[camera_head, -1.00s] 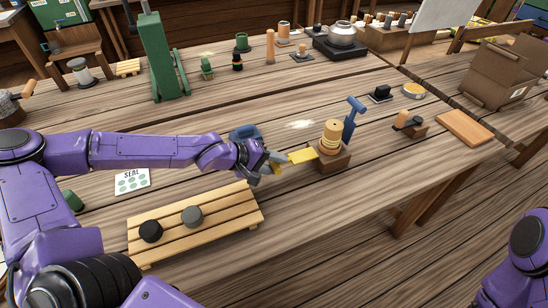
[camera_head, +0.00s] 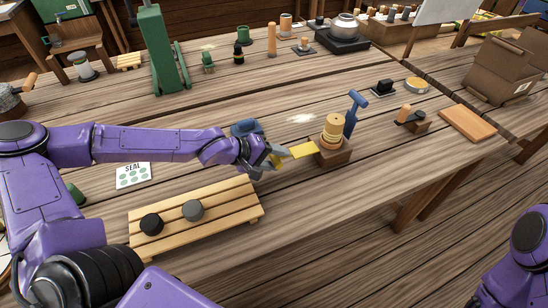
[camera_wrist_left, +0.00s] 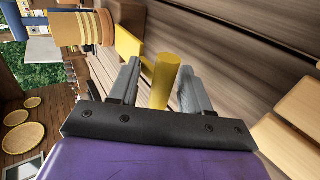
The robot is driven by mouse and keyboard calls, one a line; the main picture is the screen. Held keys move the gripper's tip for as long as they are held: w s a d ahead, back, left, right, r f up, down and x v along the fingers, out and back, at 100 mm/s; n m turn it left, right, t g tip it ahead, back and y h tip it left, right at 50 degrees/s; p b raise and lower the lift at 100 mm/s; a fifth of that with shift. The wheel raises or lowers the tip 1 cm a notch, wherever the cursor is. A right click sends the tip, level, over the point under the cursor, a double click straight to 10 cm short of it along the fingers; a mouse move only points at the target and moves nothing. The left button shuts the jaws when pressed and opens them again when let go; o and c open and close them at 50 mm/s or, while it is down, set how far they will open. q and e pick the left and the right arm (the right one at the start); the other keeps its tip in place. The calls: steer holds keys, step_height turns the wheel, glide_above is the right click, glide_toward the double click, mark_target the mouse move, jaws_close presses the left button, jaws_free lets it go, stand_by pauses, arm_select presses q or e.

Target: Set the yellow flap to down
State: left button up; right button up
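The yellow flap (camera_head: 303,150) sticks out flat to the left from a brown wooden block (camera_head: 336,157) that carries a stack of tan rings (camera_head: 333,128). My left gripper (camera_head: 277,157) is at the flap's outer left end. In the left wrist view, a yellow cylinder (camera_wrist_left: 165,78) stands between the two spread fingers of the gripper (camera_wrist_left: 160,75), with a gap on its left side. The flat yellow flap (camera_wrist_left: 127,42) shows beyond the left finger. I cannot tell whether the gripper touches the flap. My right gripper is out of view.
A blue hammer-shaped piece (camera_head: 354,112) stands behind the block. A slatted wooden rack (camera_head: 230,208) with two dark round pieces is in front of my left gripper. A blue object (camera_head: 245,128) lies just behind it. The table right of the rack is clear.

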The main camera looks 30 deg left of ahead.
arm_select(q)
steer(key=p+v, duration=0.3)
steer(key=r+p+v, duration=0.1)
steer(key=shift+w+r, duration=0.1)
steer(key=shift+w, duration=0.05)
steer(key=p+v, duration=0.1)
steer(key=v, duration=0.1)
steer(key=p+v, duration=0.1)
steer(key=v, duration=0.1)
steer(key=f+p+v, duration=0.1)
steer(key=v, duration=0.1)
steer(key=shift+s+a+p, duration=0.15)
steer(key=shift+s+p, duration=0.2)
